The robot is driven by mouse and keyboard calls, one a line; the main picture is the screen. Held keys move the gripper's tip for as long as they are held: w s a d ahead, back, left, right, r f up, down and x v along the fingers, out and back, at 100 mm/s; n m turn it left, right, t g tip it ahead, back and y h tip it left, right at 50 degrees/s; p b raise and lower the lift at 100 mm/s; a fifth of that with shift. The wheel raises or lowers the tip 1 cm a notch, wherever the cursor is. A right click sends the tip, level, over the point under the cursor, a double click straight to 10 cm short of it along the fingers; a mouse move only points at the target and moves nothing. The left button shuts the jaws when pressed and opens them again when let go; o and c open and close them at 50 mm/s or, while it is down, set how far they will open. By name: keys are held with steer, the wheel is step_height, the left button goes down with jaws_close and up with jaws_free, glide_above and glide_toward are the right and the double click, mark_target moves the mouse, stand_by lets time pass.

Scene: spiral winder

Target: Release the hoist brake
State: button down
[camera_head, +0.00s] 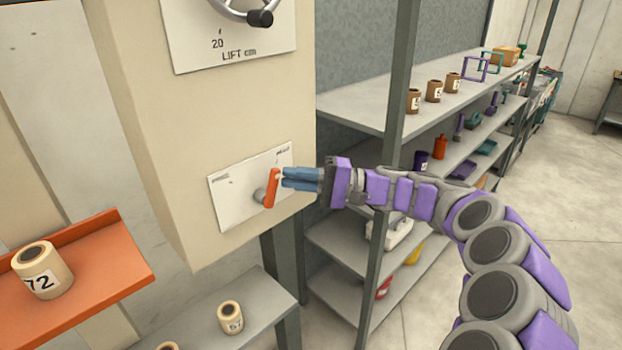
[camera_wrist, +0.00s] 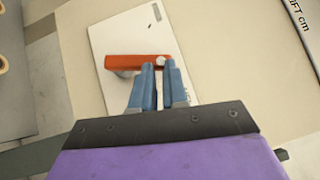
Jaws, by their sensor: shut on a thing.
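The orange brake lever (camera_head: 271,188) stands on a white plate (camera_head: 232,202) low on the front of the beige machine housing. Its upper end leans slightly to the right, and a grey pivot shows behind its lower part. My gripper (camera_head: 284,178) reaches in from the right with its blue fingers at the lever's upper end. In the wrist view the lever (camera_wrist: 137,62) lies across the picture, and my gripper's fingertips (camera_wrist: 161,68) are closed around a small pale knob at its right end. The plate's small markings are too blurred to read.
A handwheel (camera_head: 246,8) sits above on a plate marked "LIFT cm". An orange shelf (camera_head: 110,266) with a labelled roll (camera_head: 42,270) is at left. A grey shelf (camera_head: 190,328) is below. A shelving rack (camera_head: 350,105) with a grey post (camera_head: 397,110) stands close by my arm.

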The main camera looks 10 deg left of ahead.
steer(key=s+a+n+h+b, duration=0.1)
steer(key=n+h, duration=0.1)
steer(key=s+a+r+n+t+h, duration=0.1)
steer(key=s+a+n+h, duration=0.1)
steer(key=shift+r+h+b, duration=0.2)
steer(key=shift+h+b, duration=0.15)
steer(key=shift+h, duration=0.05)
steer(key=shift+s+a+r+n+t+h+b, duration=0.1)
steer(key=shift+s+a+n+t+h+b, duration=0.3)
steer(key=shift+n+h, duration=0.2)
steer(key=shift+s+a+n+t+h+b, duration=0.25)
steer(key=shift+s+n+t+h+b, duration=0.1)
steer(key=shift+n+t+h, duration=0.2)
steer(key=shift+w+a, duration=0.2)
steer(key=shift+s+n+h, duration=0.1)
steer(key=shift+n+h, duration=0.15)
steer(key=p, duration=0.3)
glide_toward(268, 183)
steer(key=d+r, duration=0.3)
steer(key=r, duration=0.2)
steer(key=shift+s+a+f, duration=0.1)
steer(key=shift+s+a, duration=0.1)
steer(key=shift+a, duration=0.05)
